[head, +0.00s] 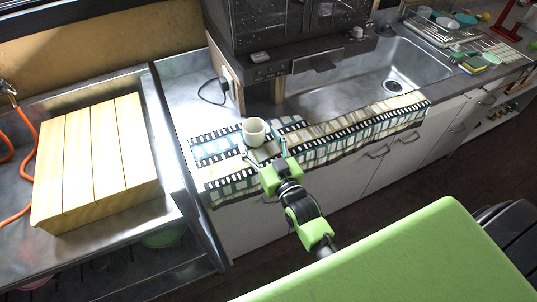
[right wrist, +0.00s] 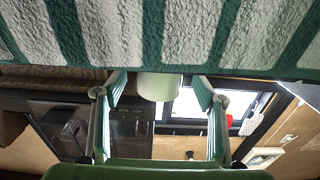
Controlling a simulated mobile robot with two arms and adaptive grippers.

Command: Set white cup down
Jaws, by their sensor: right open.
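The white cup (head: 254,131) stands upright on a striped cloth (head: 340,130) on the counter, left of the sink. My right gripper (head: 264,151) is open at the near side of the cup, its two fingers spread. In the right wrist view, which looks upside down, the white cup (right wrist: 158,87) shows between the spread fingers of my right gripper (right wrist: 160,90), with a gap to each one. The striped cloth (right wrist: 170,35) fills the top of that view. I cannot tell how far the fingertips reach along the cup's sides. My left gripper is not in view.
The sink (head: 395,75) and a dish rack (head: 440,28) are to the right. A wooden block (head: 95,160) lies on the left metal table.

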